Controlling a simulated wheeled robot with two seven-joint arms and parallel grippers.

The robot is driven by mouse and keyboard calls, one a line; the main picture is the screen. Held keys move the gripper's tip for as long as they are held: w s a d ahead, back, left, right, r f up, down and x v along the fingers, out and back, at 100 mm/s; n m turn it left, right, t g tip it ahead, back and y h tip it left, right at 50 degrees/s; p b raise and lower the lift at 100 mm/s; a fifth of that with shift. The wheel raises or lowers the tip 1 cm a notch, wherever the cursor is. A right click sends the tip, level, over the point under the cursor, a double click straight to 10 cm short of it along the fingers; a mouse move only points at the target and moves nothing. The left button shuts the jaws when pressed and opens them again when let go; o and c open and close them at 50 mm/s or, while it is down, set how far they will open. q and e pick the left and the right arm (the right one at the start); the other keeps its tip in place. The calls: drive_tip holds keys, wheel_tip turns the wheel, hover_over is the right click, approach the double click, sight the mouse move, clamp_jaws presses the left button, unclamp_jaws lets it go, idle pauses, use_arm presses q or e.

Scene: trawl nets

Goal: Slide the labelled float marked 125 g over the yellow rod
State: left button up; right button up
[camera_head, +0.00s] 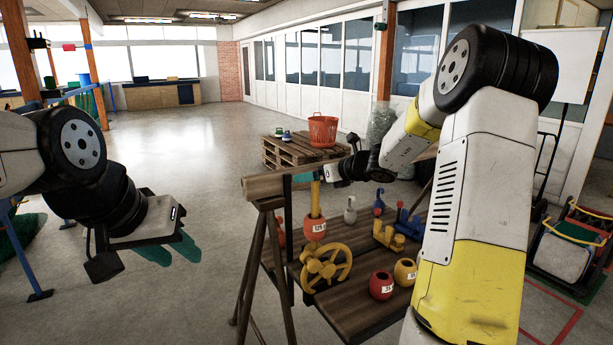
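The orange-red float labelled 125 (315,229) is at the left part of the wooden workbench. The upright yellow rod (315,198) rises from the top of this float; the float looks to be around it, low down, but its lower end is hidden. My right gripper (303,177) is at the rod's upper end, beside or in front of it; its teal fingers are too small to tell open or shut. My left gripper (172,250) hangs over the floor left of the bench, its teal fingers apart and empty.
A yellow handwheel (326,267), a red float (381,285) and a yellow float (404,271) occupy the bench (345,305). Blue and yellow fittings (398,229) stand behind. A pallet (293,152) carries an orange basket (322,131).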

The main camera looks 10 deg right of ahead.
drive_tip(key=v, duration=0.7)
drive_tip(key=shift+s+d+r, duration=0.15)
drive_tip(key=shift+s+d, duration=0.1)
drive_tip(key=shift+s, duration=0.05)
idle(1.5)
